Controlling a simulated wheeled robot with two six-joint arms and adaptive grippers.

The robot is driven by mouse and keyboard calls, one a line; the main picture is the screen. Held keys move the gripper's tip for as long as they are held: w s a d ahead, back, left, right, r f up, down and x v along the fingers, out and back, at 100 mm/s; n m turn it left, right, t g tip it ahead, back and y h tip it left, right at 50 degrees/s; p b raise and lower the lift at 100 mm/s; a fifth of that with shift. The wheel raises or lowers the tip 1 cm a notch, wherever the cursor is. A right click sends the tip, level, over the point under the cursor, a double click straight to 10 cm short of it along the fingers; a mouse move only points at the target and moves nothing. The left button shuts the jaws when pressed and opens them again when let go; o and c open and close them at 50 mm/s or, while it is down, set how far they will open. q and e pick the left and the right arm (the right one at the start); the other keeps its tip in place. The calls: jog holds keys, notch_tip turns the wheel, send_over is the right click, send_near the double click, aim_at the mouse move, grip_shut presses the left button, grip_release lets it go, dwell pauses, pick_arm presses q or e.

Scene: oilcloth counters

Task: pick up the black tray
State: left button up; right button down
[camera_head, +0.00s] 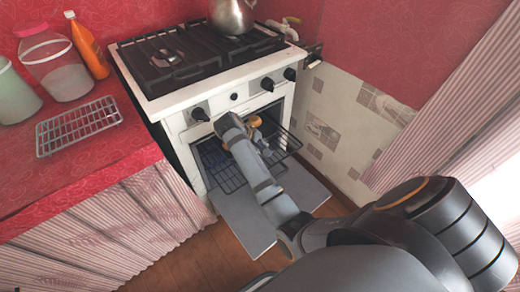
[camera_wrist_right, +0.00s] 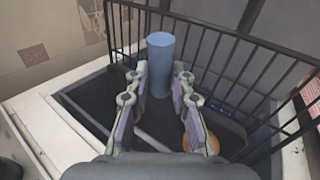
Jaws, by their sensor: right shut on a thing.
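My right gripper (camera_head: 232,122) reaches into the open oven of the white stove. An orange round thing (camera_wrist_right: 203,143) shows beside the right finger, partly hidden. My left gripper is not in view.
A black wire rack (camera_head: 225,178) juts from the oven above the lowered oven door (camera_head: 245,215); its bars (camera_wrist_right: 235,62) surround the gripper closely. The stove (camera_head: 215,95) carries a metal kettle (camera_head: 232,17). A wire cooling rack (camera_head: 78,126) lies on the red counter (camera_head: 60,175).

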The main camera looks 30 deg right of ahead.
notch_tip(320, 180, up, 3)
jog(key=shift+r+p, duration=0.1)
jog(key=shift+p, duration=0.25)
jog(key=shift+s, duration=0.25)
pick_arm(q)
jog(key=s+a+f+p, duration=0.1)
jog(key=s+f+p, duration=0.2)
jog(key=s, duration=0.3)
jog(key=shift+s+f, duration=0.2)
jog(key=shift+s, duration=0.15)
pick_arm(e)
jog(key=s+d, duration=0.1)
jog(key=s, duration=1.8)
jog(key=shift+d, duration=0.3)
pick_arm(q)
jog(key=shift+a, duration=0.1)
